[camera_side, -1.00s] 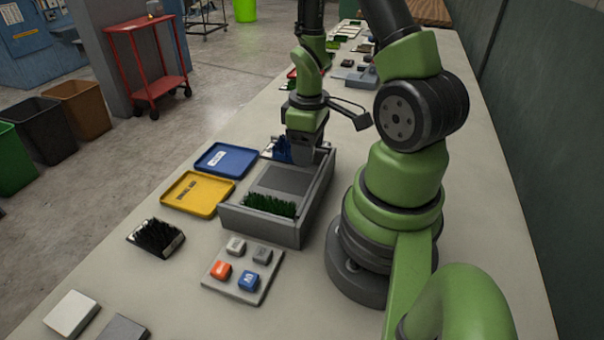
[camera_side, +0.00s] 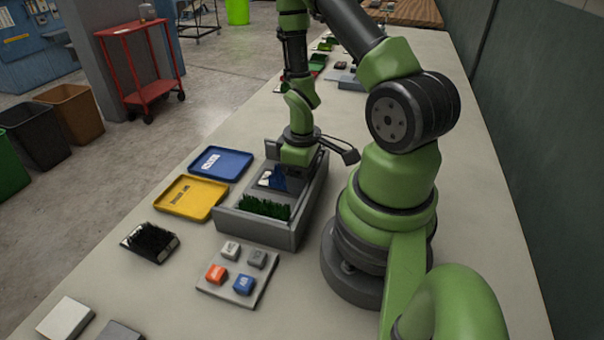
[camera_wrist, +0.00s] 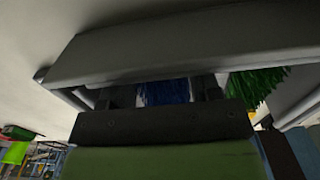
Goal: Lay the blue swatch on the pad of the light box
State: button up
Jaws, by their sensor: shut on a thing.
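The blue swatch (camera_side: 272,180) is a tuft of blue bristles with a pale label edge, seen just below my gripper (camera_side: 290,172) in the side view. My gripper is shut on the swatch, inside the walls of the grey light box (camera_side: 262,228). In the wrist view the blue bristles (camera_wrist: 165,92) show between the two dark fingers. The swatch is over or on the box's dark pad; I cannot tell whether it touches. The gripper hides most of the pad. A green swatch (camera_side: 264,208) sits at the near end of the box, and it also shows in the wrist view (camera_wrist: 255,85).
A blue tray (camera_side: 221,163) and a yellow tray (camera_side: 190,198) lie left of the box. A black bristle swatch (camera_side: 150,242) and a button panel (camera_side: 238,273) are nearer. Bare table lies between the panel and the black swatch.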

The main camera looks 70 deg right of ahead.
jog(key=o, duration=0.9)
jog(key=w+a+r+m+t, duration=0.1)
jog(key=a+r+t, duration=0.15)
jog(key=r, duration=0.85)
jog(key=w+a+r+m+t, duration=0.15)
jog(key=a+r, duration=0.25)
jog(key=r, duration=0.7)
jog(key=s+a+r+t, duration=0.1)
jog(key=a+r, duration=0.1)
jog(key=a, duration=0.1)
jog(key=s+a+r+m+t+y, duration=0.1)
jog(key=s+a+r, duration=0.1)
jog(key=a+r, duration=0.1)
jog(key=s+a+r+t+y, duration=0.1)
jog(key=s+a+r, duration=0.1)
jog(key=a, duration=0.1)
jog(key=shift+a+r+m, duration=0.2)
jog(key=shift+r+m, duration=0.05)
jog(key=shift+r, duration=0.15)
